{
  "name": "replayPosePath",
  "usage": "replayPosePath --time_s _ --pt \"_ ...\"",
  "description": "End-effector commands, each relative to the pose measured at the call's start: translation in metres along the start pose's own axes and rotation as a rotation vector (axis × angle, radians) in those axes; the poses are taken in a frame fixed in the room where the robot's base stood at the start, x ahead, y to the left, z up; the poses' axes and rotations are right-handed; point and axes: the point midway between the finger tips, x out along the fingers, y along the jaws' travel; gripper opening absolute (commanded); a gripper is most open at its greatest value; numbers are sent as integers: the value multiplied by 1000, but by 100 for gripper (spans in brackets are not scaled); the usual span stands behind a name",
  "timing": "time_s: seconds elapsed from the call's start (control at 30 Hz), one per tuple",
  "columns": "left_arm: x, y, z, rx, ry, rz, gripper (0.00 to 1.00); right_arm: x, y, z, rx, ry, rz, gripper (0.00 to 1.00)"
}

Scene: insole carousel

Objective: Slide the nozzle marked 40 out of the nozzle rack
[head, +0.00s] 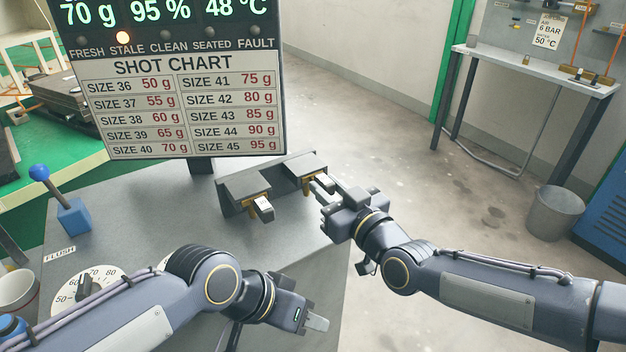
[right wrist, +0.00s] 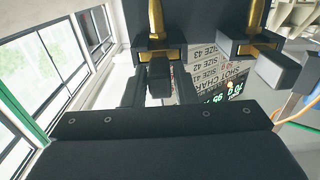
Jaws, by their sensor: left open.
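The dark nozzle rack (head: 245,184) stands on the grey bench and holds two nozzles with brass stems and grey block ends. The left nozzle (head: 263,207) carries a small mark too small to read. The other nozzle (head: 308,187) is in the right slot, with no readable mark. My right gripper (head: 326,190) is at this right nozzle. In the right wrist view its block end (right wrist: 159,78) lies between my two fingers, with what look like narrow gaps, and the left nozzle (right wrist: 279,66) is off to the right. My left gripper (head: 316,323) is open and empty, low over the bench's front edge.
A sign with a shot chart (head: 190,105) stands behind the rack. A blue-based lever (head: 73,215), a dial (head: 88,287) and a white cup (head: 18,290) are at the left. A bin (head: 555,213) and a side table (head: 540,68) stand apart on the right.

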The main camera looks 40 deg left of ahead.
Motion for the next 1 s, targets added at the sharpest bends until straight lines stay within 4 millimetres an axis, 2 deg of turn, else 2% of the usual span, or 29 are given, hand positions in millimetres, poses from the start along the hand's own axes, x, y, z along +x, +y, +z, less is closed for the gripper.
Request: replayPosePath --time_s 0.03,0.17,0.2,0.37,1.0 --pt "0 0 0 0 0 0 45 0 0 0 0 0 0 18" --pt "0 0 0 0 0 0 45 0 0 0 0 0 0 1" --pt "0 0 0 0 0 0 45 0 0 0 0 0 0 0" --pt "1 0 0 0 0 0 45 -2 0 -1 -1 3 1 0" --pt "12 -6 6 0 0 0 45 -34 0 -1 -2 4 0 0"
